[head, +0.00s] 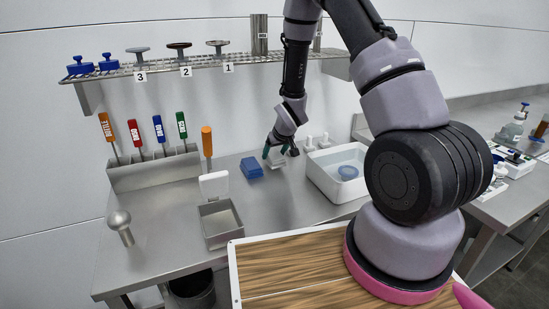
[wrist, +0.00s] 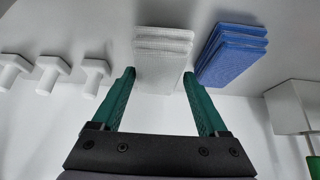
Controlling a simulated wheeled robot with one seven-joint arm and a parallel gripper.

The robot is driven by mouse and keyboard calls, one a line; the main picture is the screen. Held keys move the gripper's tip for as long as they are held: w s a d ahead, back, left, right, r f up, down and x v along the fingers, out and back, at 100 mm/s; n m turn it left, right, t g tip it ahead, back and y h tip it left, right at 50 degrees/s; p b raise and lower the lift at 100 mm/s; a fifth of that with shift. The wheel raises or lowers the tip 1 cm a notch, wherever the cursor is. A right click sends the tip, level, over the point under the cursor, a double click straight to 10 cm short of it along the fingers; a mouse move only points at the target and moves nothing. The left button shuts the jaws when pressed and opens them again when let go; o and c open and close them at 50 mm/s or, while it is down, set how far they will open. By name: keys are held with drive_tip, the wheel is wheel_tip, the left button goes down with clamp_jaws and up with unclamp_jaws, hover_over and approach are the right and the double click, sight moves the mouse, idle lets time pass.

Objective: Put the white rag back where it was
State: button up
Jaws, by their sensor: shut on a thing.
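The white rag (wrist: 160,58), a folded stack of cloth, sits between the green fingertips of my gripper (wrist: 159,76) in the wrist view. My gripper is shut on it, one finger on each side. In the head view my gripper (head: 281,153) is low over the steel bench, and the white rag (head: 278,164) shows partly below it. The rag is at or very near the bench top; I cannot tell if it touches. The blue rag stack (head: 251,167) lies just left of it in the head view, and to its right in the wrist view (wrist: 232,53).
White pegs (head: 309,143) stand right of my gripper, beside a white basin (head: 325,183) holding a blue round item. A steel box (head: 220,226) with its white lid raised is front left. A tool rack (head: 154,170) stands behind it. A wire shelf (head: 190,66) hangs above.

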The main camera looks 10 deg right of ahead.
drive_tip(key=shift+f, duration=0.9)
drive_tip(key=o, duration=1.2)
drive_tip(key=shift+f, duration=0.1)
drive_tip(key=shift+s+r, duration=0.15)
drive_tip(key=shift+r, duration=0.3)
drive_tip(key=s+d+r+m, duration=0.15)
drive_tip(key=s+r, duration=0.35)
drive_tip(key=r, duration=0.5)
drive_tip(key=s+d+r+m, duration=0.1)
drive_tip(key=s+d+r, duration=0.25)
drive_tip(key=r, duration=0.65)
drive_tip(key=s+d+r+m, duration=0.1)
drive_tip(key=s+r, duration=0.4)
drive_tip(key=r, duration=0.5)
drive_tip(key=s+r+m, duration=0.1)
drive_tip(key=s+r, duration=0.4)
drive_tip(key=s, duration=0.3)
drive_tip(key=s+r+m+y, duration=0.1)
drive_tip(key=s+r+m, duration=0.1)
drive_tip(key=s+r, duration=0.4)
drive_tip(key=s, duration=0.3)
drive_tip(key=shift+a+r+t, duration=0.15)
drive_tip(key=shift+t, duration=0.15)
